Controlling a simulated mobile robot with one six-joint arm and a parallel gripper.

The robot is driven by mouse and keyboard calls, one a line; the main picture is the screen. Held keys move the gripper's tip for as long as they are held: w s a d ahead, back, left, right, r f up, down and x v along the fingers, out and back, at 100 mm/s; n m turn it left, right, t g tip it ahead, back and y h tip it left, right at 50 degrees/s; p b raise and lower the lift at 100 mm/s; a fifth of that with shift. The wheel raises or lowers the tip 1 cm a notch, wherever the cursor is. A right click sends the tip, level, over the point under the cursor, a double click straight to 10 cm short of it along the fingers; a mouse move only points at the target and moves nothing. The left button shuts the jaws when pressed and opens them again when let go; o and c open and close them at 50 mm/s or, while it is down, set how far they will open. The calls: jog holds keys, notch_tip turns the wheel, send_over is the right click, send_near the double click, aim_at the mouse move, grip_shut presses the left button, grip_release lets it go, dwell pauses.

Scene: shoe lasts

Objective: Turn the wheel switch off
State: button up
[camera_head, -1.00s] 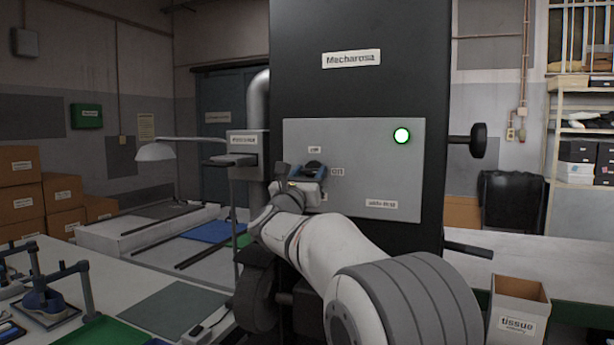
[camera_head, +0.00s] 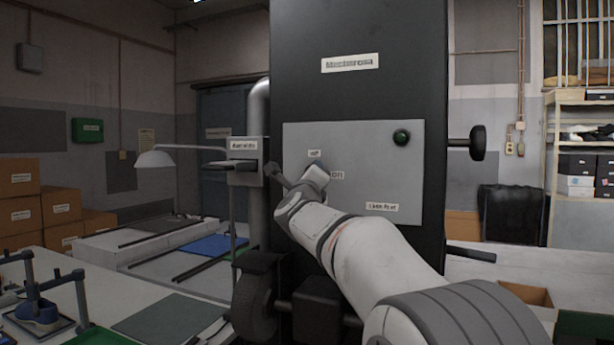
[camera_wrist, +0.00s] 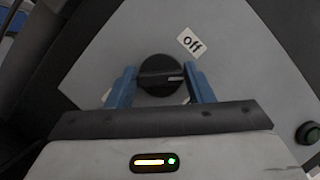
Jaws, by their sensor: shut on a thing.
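The wheel switch (camera_wrist: 160,75) is a round black knob on a grey panel (camera_head: 370,150) of the black machine. In the wrist view a short white mark shows at the knob's right side. The "off" label (camera_wrist: 189,41) lies up and right of the knob. My gripper (camera_wrist: 161,84) has its blue fingers on both sides of the knob, shut on it. In the head view my gripper (camera_head: 317,170) covers the knob, and the "ON" label beside it is partly visible. The round lamp (camera_head: 401,138) on the panel is dark green, unlit; it also shows in the wrist view (camera_wrist: 308,133).
A black handle (camera_head: 477,143) sticks out of the machine's right side. A lamp (camera_head: 155,158) and a worktable (camera_head: 90,285) are at the left. An open cardboard box (camera_head: 525,295) stands at the lower right.

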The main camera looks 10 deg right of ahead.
jog(key=n+g+p, duration=0.1)
jog(key=n+p, duration=0.2)
jog(key=n+y+p, duration=0.1)
jog(key=n+p, duration=0.2)
jog(key=p, duration=0.1)
jog(key=n+g+y+p, duration=0.1)
jog(key=n+p, duration=0.1)
jog(key=p, duration=0.2)
jog(key=shift+r+n+g, duration=0.25)
jog(key=shift+n+g, duration=0.05)
jog(key=shift+n, duration=0.1)
jog(key=shift+f, duration=0.1)
jog(key=o, duration=0.9)
jog(key=shift+s+f, duration=0.1)
jog(key=b+v, duration=0.1)
jog(key=v, duration=0.6)
jog(key=shift+s, duration=0.35)
